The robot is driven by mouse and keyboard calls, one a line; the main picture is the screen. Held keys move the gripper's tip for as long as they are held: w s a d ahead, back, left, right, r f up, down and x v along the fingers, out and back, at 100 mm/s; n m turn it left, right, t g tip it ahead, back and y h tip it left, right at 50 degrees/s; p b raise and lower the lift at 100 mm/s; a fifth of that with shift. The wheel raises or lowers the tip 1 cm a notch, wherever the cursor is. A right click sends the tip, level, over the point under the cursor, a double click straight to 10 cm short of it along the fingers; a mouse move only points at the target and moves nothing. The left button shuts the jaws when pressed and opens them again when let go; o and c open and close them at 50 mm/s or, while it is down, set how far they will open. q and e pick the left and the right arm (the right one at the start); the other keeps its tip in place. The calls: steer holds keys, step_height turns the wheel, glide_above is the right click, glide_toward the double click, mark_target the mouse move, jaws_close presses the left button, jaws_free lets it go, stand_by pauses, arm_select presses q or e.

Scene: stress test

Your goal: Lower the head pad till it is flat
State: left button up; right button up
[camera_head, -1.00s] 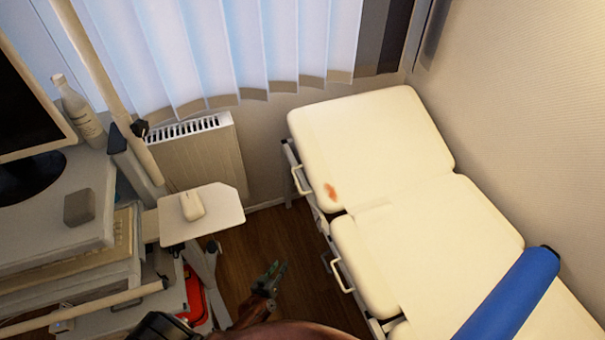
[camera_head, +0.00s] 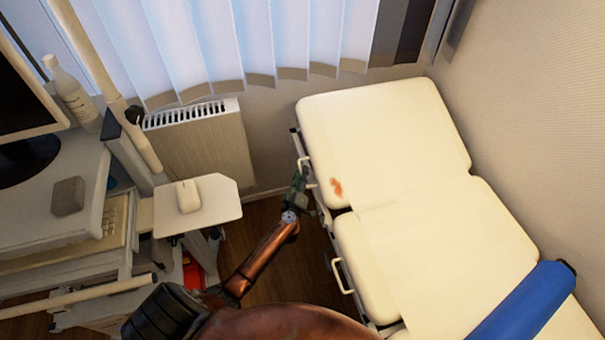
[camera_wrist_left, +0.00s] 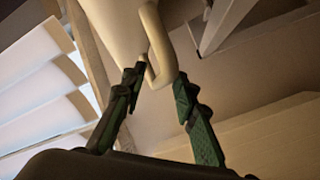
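The cream head pad (camera_head: 385,135) is the far section of the treatment couch, with a reddish stain near its left corner. A light handle (camera_head: 304,167) sticks out from its left side. My left gripper (camera_head: 299,180) is at this handle, beside the pad's left edge. In the left wrist view the handle loop (camera_wrist_left: 158,50) hangs between the two green fingers (camera_wrist_left: 158,88). My right gripper is not in view.
The couch's middle section (camera_head: 440,250) carries a second side handle (camera_head: 343,277) and a blue roll (camera_head: 525,305). A radiator (camera_head: 200,150) stands below the window blinds. A cart with a mouse shelf (camera_head: 215,212) stands to the left. Floor shows between cart and couch.

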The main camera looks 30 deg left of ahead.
arm_select(q)
steer(key=shift+w+a, duration=0.2)
steer(key=shift+w, duration=0.25)
jaws_close()
stand_by(0.5)
